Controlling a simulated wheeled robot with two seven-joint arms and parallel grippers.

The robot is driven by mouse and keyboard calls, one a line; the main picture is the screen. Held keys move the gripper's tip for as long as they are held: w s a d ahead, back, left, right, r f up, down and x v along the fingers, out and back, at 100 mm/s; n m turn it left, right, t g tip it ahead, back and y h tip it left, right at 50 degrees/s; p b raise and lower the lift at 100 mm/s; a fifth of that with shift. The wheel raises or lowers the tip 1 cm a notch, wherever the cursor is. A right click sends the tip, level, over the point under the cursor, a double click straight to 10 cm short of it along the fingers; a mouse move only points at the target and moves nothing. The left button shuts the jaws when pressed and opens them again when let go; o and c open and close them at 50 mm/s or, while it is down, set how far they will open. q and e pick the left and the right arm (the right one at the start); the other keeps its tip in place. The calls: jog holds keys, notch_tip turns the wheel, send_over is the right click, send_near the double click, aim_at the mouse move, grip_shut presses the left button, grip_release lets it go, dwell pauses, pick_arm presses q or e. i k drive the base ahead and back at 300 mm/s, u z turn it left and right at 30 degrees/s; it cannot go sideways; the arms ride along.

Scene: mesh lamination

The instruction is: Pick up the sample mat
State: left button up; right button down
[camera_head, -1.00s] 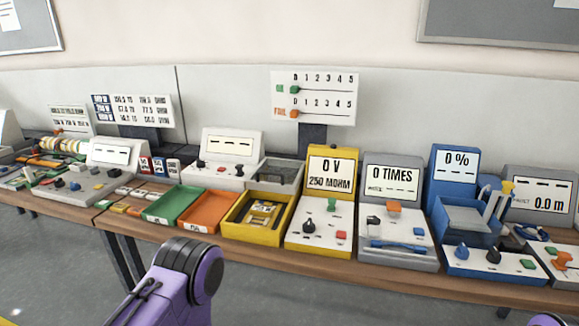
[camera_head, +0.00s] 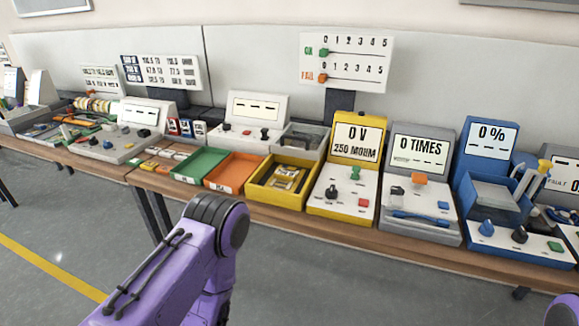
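I cannot make out for sure which item is the sample mat. A yellow tray (camera_head: 256,193) on the bench holds small gold-coloured pieces. A green tray (camera_head: 198,167) and an orange tray (camera_head: 232,175) stand to its left, and both look empty. A purple link of my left arm rises in the lower middle of the view, in front of the bench and apart from the trays. A small part of another purple link of mine shows at the lower right corner. Neither gripper is in view.
A long wooden bench (camera_head: 345,232) carries several testers, including a yellow one (camera_head: 345,190), a grey one (camera_head: 418,190) and a blue one (camera_head: 488,180). A scoring sign (camera_head: 345,62) stands behind. The grey floor (camera_head: 60,225) before the bench is clear, with a yellow line (camera_head: 50,268).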

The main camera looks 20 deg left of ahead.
aim_at(285, 179)
jog(key=u, duration=1.9)
jog(key=i, duration=0.6)
jog(key=z, duration=2.05)
